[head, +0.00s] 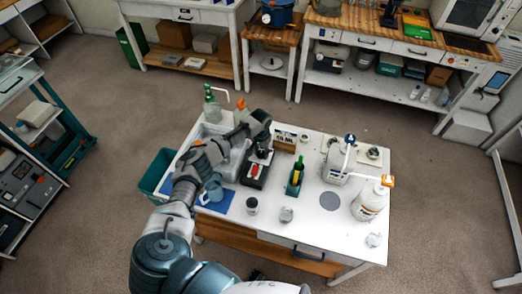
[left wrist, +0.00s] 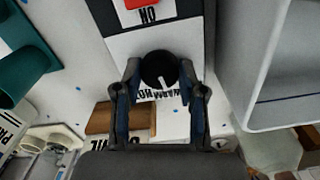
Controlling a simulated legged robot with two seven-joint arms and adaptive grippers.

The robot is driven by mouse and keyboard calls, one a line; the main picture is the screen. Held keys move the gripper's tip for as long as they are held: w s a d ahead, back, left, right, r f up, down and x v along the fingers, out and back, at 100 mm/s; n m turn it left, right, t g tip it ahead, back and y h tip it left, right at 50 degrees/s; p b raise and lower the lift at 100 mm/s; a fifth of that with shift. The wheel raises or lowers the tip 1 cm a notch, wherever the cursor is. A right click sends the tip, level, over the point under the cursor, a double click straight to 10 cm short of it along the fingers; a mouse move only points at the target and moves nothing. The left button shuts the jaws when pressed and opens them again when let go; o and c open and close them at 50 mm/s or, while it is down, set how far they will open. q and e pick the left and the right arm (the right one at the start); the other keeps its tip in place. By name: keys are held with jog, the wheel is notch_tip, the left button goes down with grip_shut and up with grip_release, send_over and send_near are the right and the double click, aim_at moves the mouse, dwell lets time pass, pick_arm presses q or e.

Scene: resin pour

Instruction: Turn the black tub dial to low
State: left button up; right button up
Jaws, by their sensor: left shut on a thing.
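The black dial (left wrist: 157,68) is round and sits on a white-faced control panel (left wrist: 125,52). A white mark on it points down and slightly right in the left wrist view, towards partly hidden, upside-down lettering that seems to include "WARM". My left gripper (left wrist: 160,72) is shut on the dial, one finger on each side. In the head view my left gripper (head: 258,130) is over the far end of the dark control box (head: 252,180), which has a red switch (head: 255,170). My right gripper is out of view.
A pale tub (head: 238,160) stands left of the box. A white jug (head: 368,202) stands at the right. The table's front middle is partly clear.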

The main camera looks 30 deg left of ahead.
aim_at(261, 152)
pick_arm(q)
jog(key=n+p, duration=0.3)
jog(key=shift+r+p, duration=0.15)
jog(key=shift+p, duration=0.2)
jog(key=n+p, duration=0.1)
jog(key=n, duration=0.1)
jog(key=shift+n+p, duration=0.35)
jog(key=shift+n, duration=0.05)
jog(key=shift+n+p, duration=0.65)
jog(key=shift+n, duration=0.45)
jog(key=shift+f, duration=0.2)
jog(key=o, duration=1.1)
jog(key=shift+o, duration=0.2)
notch_tip(261, 152, up, 12)
